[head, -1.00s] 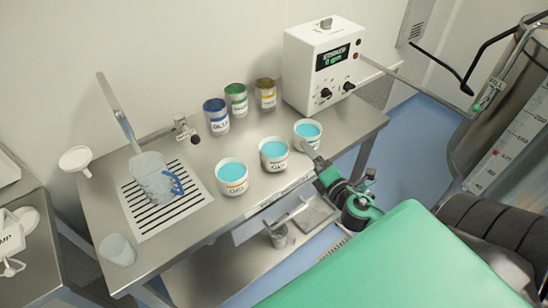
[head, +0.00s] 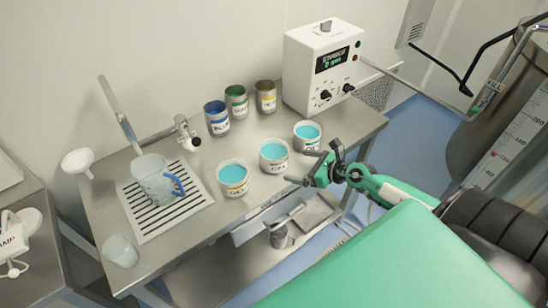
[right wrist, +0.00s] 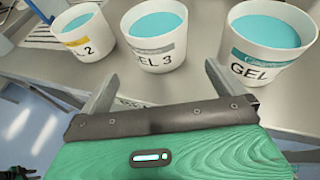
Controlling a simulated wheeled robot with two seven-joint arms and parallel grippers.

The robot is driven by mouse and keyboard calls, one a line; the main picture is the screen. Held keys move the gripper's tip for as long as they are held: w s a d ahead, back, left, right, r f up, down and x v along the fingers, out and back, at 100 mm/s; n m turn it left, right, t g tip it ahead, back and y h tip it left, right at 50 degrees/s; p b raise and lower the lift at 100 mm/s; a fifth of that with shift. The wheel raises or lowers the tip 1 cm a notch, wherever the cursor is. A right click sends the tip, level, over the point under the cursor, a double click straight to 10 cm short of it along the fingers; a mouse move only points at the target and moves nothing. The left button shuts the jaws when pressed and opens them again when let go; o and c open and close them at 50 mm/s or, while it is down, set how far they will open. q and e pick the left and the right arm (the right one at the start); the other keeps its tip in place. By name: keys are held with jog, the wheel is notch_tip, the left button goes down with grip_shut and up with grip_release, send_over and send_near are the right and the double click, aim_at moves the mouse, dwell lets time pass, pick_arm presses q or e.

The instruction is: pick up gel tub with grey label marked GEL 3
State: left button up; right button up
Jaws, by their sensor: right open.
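The GEL 3 tub is a white tub of blue gel with a grey label band. It stands upright in the middle of the row of three tubs in the head view (head: 273,156). In the right wrist view, the GEL 3 tub (right wrist: 154,52) shows just beyond the gap between my fingers. My right gripper (head: 301,167) is open and empty at the front edge of the table, pointing at this tub; its two fingers also show in the right wrist view (right wrist: 161,76). I see no contact with the tub. My left gripper is not in view.
A yellow-labelled tub (head: 233,179) stands to the left, a teal-labelled tub (right wrist: 265,42) to the right. Three paint-like cans (head: 236,101) and a white instrument (head: 322,65) stand behind on the steel table (head: 110,195). A blue-handled jug (head: 155,178) is at left on a striped drain.

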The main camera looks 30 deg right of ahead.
aim_at(286, 162)
jog(key=x, duration=0.4)
jog(key=shift+w+r+p, duration=0.1)
jog(key=shift+p, duration=0.3)
jog(key=shift+w+a, duration=0.2)
jog(key=shift+w, duration=0.15)
jog(key=p+x, duration=0.1)
jog(key=x, duration=0.2)
jog(key=shift+w, duration=0.1)
jog(key=shift+w+a+f, duration=0.3)
jog(key=shift+w+f, duration=0.1)
jog(key=shift+w, duration=0.15)
jog(key=c, duration=1.1)
jog(key=shift+c, duration=0.3)
jog(key=shift+r+p, duration=0.2)
jog(key=shift+p, duration=0.1)
